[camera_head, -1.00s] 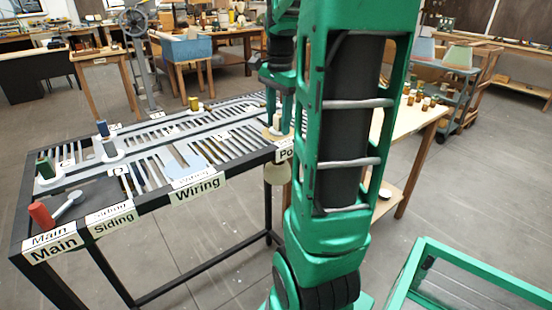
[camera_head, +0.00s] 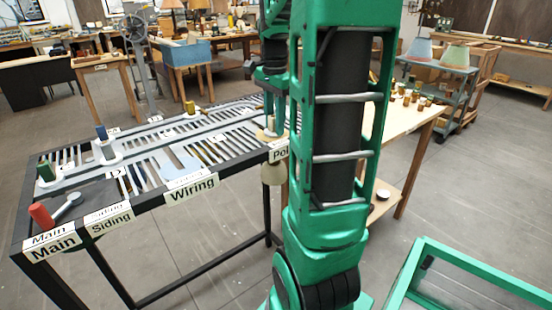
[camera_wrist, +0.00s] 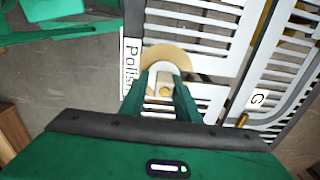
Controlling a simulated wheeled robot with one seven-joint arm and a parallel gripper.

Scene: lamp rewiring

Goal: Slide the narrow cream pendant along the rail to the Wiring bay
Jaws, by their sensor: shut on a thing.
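My gripper (camera_wrist: 163,92) is shut on the cream top fitting (camera_wrist: 165,72) of a pendant, above a round tan disc (camera_wrist: 152,62) at the Polish end of the rail table. In the head view my gripper (camera_head: 270,112) is upright above that disc and partly hidden by my arm.
The slotted table has grey rails (camera_head: 150,142). A blue piece (camera_head: 103,133) and a green piece (camera_head: 46,170) stand on white bases to the left. A red cylinder (camera_head: 40,214) is at the Main corner. A yellow piece (camera_head: 190,107) stands at the back.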

